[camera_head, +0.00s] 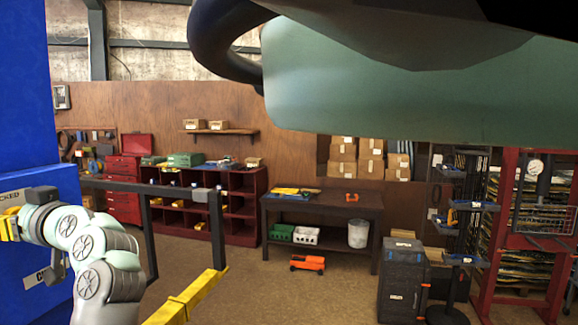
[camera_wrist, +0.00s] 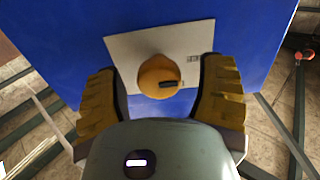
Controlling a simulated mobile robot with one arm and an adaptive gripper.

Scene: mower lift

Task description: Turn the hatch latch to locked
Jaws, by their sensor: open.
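The hatch latch is a round orange-yellow knob (camera_wrist: 157,74) with a dark pointer mark aimed to the right in the wrist view. It sits on a pale plate (camera_wrist: 125,48) on a blue panel (camera_wrist: 60,20). My gripper (camera_wrist: 155,70) is open, with one yellow finger on each side of the knob and visible gaps to both. I cannot tell how far the knob is in depth. In the head view my gripper (camera_head: 9,224) is at the left edge beside the blue body; the knob does not show there.
Grey lift posts (camera_head: 217,228) and a yellow lift arm (camera_head: 190,298) stand right of my arm. A green mower body (camera_head: 400,90) hangs overhead. A workbench (camera_head: 330,203), red shelves (camera_head: 240,205) and a dark case (camera_head: 402,280) stand farther back.

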